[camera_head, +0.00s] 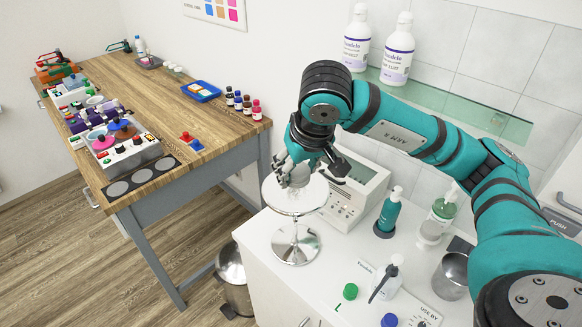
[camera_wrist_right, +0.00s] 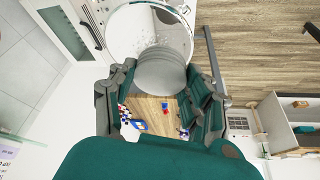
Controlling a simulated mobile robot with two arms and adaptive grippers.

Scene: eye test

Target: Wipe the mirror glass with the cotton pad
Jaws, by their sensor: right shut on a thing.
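The round mirror (camera_head: 294,204) stands on the white counter on a silver stem and a round silver base (camera_head: 296,245). Its disc is tilted, with the glass facing up toward my right gripper (camera_head: 297,174). In the wrist view the mirror (camera_wrist_right: 125,32) shows at the top, with pale speckled marks (camera_wrist_right: 176,24) on the glass. My right gripper is shut on the cotton pad (camera_wrist_right: 160,72), a pale grey-white disc between the fingers. The pad overlaps the mirror's lower edge in that view; I cannot tell whether it touches the glass. My left gripper is out of view.
A white device (camera_head: 355,192) stands close behind the mirror. A teal pump bottle (camera_head: 388,212), a metal cup (camera_head: 452,274) and a green cap (camera_head: 350,291) are to the right. A glass shelf (camera_head: 450,105) holds two white bottles. A wooden table (camera_head: 150,85) stands left.

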